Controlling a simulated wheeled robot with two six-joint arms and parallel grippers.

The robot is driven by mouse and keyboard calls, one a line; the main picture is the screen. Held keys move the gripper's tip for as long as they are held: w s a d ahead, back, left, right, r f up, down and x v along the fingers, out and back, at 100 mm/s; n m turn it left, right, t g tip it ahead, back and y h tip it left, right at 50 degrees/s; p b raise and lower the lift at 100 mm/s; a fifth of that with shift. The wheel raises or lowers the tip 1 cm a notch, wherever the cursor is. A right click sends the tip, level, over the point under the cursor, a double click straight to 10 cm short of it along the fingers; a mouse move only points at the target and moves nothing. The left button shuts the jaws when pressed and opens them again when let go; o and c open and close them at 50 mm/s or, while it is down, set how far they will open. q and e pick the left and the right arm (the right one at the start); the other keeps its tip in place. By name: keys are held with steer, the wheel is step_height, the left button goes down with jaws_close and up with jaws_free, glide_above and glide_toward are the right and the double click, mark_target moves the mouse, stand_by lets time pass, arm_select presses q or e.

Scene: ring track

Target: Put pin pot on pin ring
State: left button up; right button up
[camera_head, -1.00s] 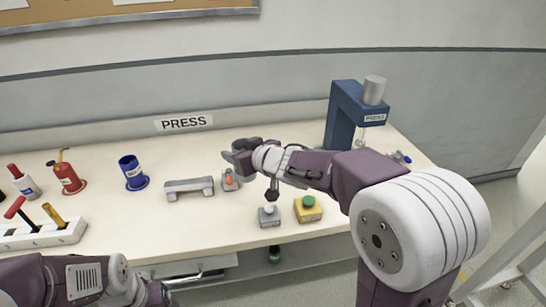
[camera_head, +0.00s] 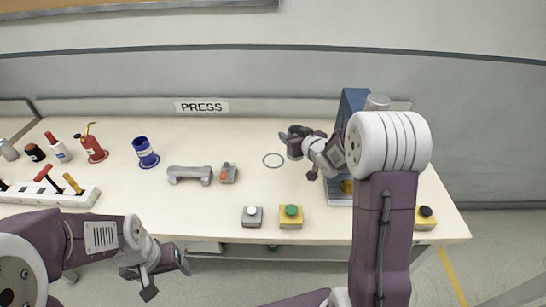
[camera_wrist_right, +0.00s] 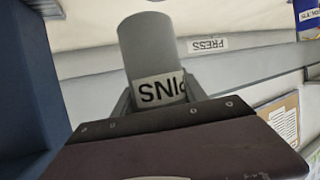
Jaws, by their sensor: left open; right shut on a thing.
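A grey cylindrical pot with a white label (camera_wrist_right: 148,45) fills the middle of the right wrist view; the label's letters read upside down, partly cut off, and look like PINS. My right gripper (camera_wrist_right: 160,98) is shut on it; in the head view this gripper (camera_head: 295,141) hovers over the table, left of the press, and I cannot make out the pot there. A thin dark ring (camera_head: 273,153) lies empty on the table, just left of and below my right gripper. My left gripper (camera_head: 167,274) is open and empty in front of the table's front edge.
The blue press (camera_head: 352,103) stands at the right, behind my right arm. A blue pot (camera_head: 145,152), a red oil can (camera_head: 92,147), a grey bracket (camera_head: 189,174) and button boxes (camera_head: 291,217) occupy the table. The surface around the dark ring is fairly clear.

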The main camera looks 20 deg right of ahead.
steer(key=w+a+f, duration=0.1)
steer(key=w+f, duration=0.2)
steer(key=w+a+f, duration=0.2)
steer(key=w+f, duration=0.2)
steer(key=w+a+f+b, duration=0.1)
steer(key=w+f, duration=0.2)
steer(key=f, duration=0.1)
steer(key=shift+w+a+f, duration=0.1)
steer(key=shift+w+a, duration=0.1)
steer(key=shift+a, duration=0.15)
steer(key=shift+w, duration=0.1)
steer(key=shift+f+b, duration=0.15)
steer(key=shift+b, duration=0.15)
steer(key=o, duration=1.3)
steer(key=shift+o, duration=0.2)
